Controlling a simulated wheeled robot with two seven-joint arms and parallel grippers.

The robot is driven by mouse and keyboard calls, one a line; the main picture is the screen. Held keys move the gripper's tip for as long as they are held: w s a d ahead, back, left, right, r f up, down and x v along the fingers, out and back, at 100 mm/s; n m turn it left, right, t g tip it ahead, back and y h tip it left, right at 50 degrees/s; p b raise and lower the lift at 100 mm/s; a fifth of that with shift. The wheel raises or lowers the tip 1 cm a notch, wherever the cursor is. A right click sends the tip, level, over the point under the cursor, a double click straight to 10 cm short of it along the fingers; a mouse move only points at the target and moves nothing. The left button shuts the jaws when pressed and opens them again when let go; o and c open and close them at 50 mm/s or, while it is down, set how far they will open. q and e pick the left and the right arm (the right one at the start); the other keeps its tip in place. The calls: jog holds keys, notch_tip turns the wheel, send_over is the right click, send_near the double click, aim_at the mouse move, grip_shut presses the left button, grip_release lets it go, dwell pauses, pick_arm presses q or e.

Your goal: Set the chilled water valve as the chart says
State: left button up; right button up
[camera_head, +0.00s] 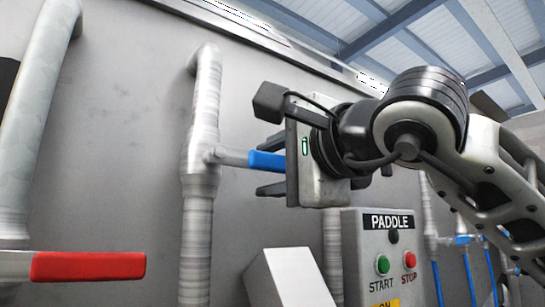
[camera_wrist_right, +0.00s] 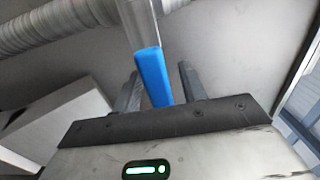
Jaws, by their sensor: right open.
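A valve lever with a blue grip (camera_head: 266,161) sticks out to the right from a vertical grey pipe (camera_head: 201,130) in the head view and lies about level. My right gripper (camera_head: 268,166) is at this lever, its two dark fingers apart, one above and one below the blue grip. In the right wrist view the blue grip (camera_wrist_right: 152,76) reaches in between the open fingers (camera_wrist_right: 160,84), with gaps visible at its sides. No chart is in view. My left gripper is not in view.
A red-gripped lever (camera_head: 88,266) on another pipe (camera_head: 35,120) is at lower left. A PADDLE control box (camera_head: 362,250) with green START and red STOP buttons stands below my right wrist. A pale sloped box (camera_head: 290,280) is beside it. Blue-handled pipework (camera_head: 462,240) is at right.

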grip_shut()
